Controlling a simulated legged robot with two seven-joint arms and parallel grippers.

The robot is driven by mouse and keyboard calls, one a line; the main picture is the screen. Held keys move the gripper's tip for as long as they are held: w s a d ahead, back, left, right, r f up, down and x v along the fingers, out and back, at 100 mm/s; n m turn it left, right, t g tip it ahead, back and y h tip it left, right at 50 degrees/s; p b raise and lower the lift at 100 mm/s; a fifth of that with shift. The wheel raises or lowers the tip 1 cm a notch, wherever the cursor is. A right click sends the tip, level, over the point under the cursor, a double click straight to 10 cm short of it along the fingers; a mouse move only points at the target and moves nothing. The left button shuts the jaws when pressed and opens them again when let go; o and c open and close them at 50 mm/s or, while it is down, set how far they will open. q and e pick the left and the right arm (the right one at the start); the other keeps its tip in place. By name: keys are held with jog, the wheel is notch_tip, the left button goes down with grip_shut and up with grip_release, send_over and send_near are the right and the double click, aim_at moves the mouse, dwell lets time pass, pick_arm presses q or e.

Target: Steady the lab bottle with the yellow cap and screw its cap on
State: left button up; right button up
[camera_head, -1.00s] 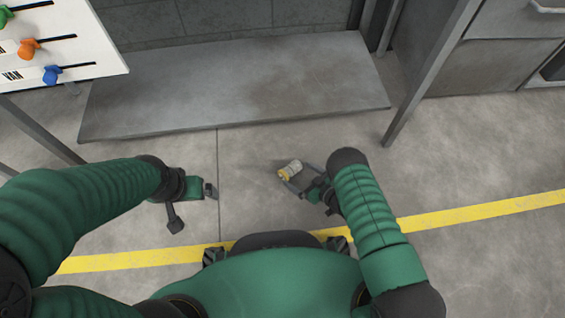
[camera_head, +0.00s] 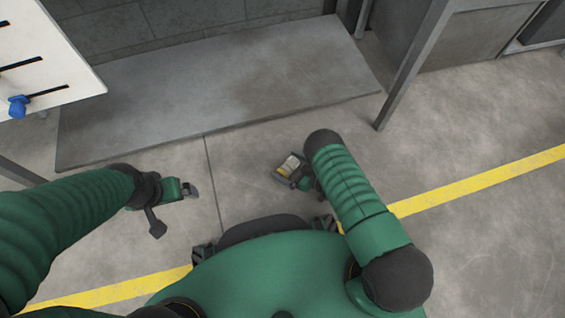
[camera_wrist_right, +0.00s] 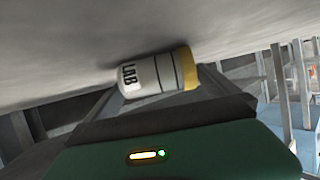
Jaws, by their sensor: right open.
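The lab bottle (camera_head: 293,162) is small and white with a yellow cap, low in front of me near the middle of the head view. In the right wrist view the bottle (camera_wrist_right: 148,76) lies sideways, its LAB lettering showing and its yellow cap (camera_wrist_right: 187,68) to the right. My right gripper (camera_head: 283,170) is open at the bottle, with its fingers around it; I cannot tell if they touch it. My left gripper (camera_head: 192,190) is apart from the bottle, to its left, with nothing visible in it; its jaw state is unclear.
A low grey slab (camera_head: 220,85) lies beyond the bottle. A metal post (camera_head: 410,70) stands at right. Bare concrete floor with a yellow line (camera_head: 480,182) surrounds me.

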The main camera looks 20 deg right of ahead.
jog(key=shift+d, duration=0.15)
jog(key=shift+a, duration=0.2)
jog(key=c, duration=0.4)
pick_arm(q)
jog(key=shift+d+r, duration=0.1)
pick_arm(e)
jog(key=shift+d, duration=0.1)
jog(key=c, duration=1.1)
jog(key=shift+r, duration=0.1)
